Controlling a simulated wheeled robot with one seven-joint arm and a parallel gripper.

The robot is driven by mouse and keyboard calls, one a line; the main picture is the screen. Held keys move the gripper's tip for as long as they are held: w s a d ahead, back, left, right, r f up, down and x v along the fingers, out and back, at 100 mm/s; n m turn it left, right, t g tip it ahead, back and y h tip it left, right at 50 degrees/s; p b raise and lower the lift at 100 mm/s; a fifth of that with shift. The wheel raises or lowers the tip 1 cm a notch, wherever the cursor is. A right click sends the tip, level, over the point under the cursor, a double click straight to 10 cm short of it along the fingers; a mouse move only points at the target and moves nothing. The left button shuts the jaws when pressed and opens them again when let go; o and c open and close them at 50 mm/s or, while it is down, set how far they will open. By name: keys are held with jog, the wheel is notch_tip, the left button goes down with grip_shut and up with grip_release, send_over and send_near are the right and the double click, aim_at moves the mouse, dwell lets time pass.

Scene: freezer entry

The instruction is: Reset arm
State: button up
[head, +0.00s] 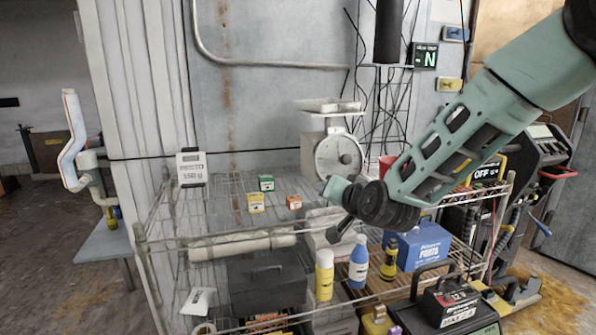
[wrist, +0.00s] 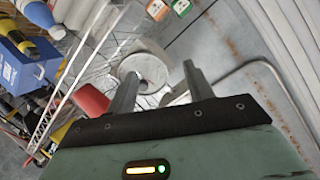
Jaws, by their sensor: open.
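My arm reaches in from the upper right in the head view, and my gripper (head: 345,222) is at its lower left end, in front of the wire shelf (head: 215,185). In the wrist view my gripper (wrist: 160,88) shows two grey fingers standing apart with nothing between them. Beyond the fingers is the white dial scale (wrist: 150,68), which also stands on the shelf in the head view (head: 336,155). Part of the shelf behind the arm is hidden.
A green box (head: 266,183), a yellow box (head: 256,203) and an orange box (head: 294,202) sit on the upper shelf. A yellow bottle (head: 324,276), a blue-white bottle (head: 359,262) and a blue case (head: 420,245) stand lower down. Dark machines (head: 535,165) stand at right.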

jog(key=s+a+f+n+g+y, duration=0.2)
jog(key=s+a+n+g, duration=0.3)
jog(key=s, duration=0.6)
jog(key=s+d+n+g+h, duration=0.1)
jog(key=s+d+n+g, duration=0.1)
jog(key=s, duration=0.7)
jog(key=s+d+f+n+g+h, duration=0.1)
jog(key=s+g, duration=0.3)
jog(key=s, duration=0.6)
jog(key=s+d+f+n+g+h, duration=0.1)
jog(key=s+d+n+g+h, duration=0.1)
jog(key=s, duration=0.7)
jog(key=shift+s+d+n+g+h+p, duration=0.4)
jog(key=shift+d+n+g+p, duration=0.1)
jog(key=shift+d+n, duration=0.15)
